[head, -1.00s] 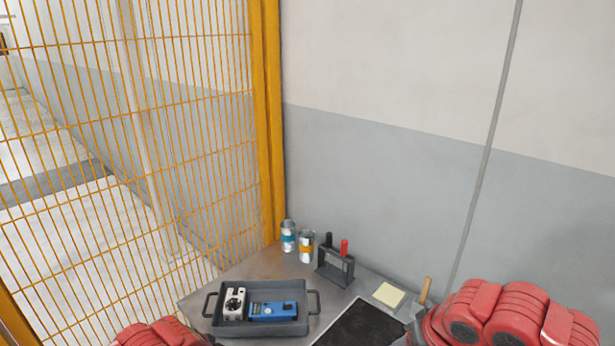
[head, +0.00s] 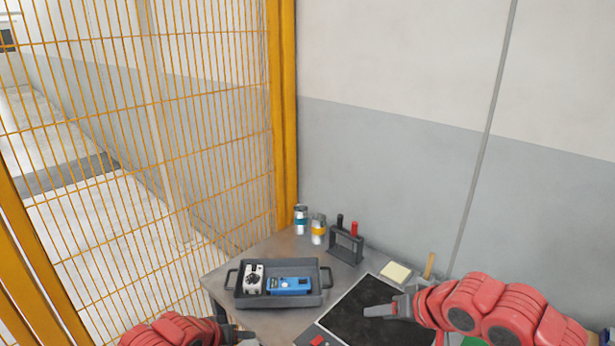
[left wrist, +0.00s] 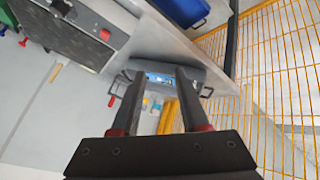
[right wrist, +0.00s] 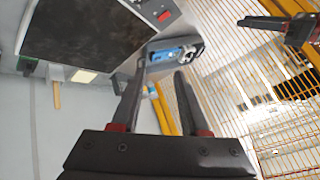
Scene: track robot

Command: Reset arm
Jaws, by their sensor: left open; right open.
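My left gripper (head: 240,336) is at the bottom of the head view, in front of the grey tray, and only partly shows there. In the left wrist view my left gripper (left wrist: 160,78) has its fingers apart with nothing between them. My right gripper (head: 385,308) is over the black panel (head: 357,305) on the table. In the right wrist view my right gripper (right wrist: 163,68) is open and empty. The left gripper (right wrist: 272,24) also shows at that view's top right. Both arms are red.
The grey tray (head: 240,299) on the metal table holds a white device (head: 253,279) and a blue device (head: 290,286). Two cans (head: 318,229), a dark rack (head: 346,246) and a yellow pad (head: 396,272) stand behind. An orange mesh fence (head: 140,150) and a wall bound the corner.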

